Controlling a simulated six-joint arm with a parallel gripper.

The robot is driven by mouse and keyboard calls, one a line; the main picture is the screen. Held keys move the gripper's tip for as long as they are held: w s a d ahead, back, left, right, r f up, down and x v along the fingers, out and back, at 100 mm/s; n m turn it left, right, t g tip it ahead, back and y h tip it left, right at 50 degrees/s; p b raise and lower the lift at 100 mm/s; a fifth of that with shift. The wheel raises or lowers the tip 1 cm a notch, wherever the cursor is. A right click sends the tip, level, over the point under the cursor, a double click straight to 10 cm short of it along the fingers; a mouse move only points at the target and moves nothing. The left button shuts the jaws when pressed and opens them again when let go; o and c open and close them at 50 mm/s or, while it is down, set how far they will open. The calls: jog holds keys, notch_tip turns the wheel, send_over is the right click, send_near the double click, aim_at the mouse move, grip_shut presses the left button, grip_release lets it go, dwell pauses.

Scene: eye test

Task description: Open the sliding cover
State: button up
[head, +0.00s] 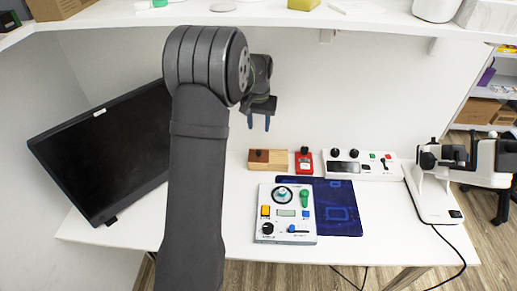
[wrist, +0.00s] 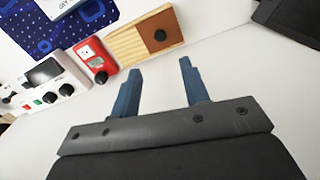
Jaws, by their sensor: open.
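A small wooden box stands at the back of the white table, with a light wood part (head: 281,157) on the right and a dark brown part (head: 254,155) with a dark knob on the left in the head view. The brown part looks like the sliding cover; I cannot tell how far it is slid. In the wrist view the light part (wrist: 125,45) is on the left, and the brown part (wrist: 170,22) with its round knob is on the right, beyond my fingertips. My gripper (head: 258,125) is open and empty, above the box and apart from it. Its blue fingers (wrist: 160,70) point toward the box.
A red device (head: 304,168) stands just right of the box, then a white panel with knobs (head: 389,174). A control panel (head: 268,240) and a blue mat (head: 345,226) lie in front. A monitor (head: 105,150) leans at left; white equipment (head: 432,195) stands at right. A shelf (head: 280,17) hangs above.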

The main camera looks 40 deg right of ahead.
aim_at(259, 152)
notch_tip(259, 152, down, 12)
jog(key=shift+f, duration=0.1)
dwell(0.4)
grip_shut()
jog(key=shift+d, duration=0.1)
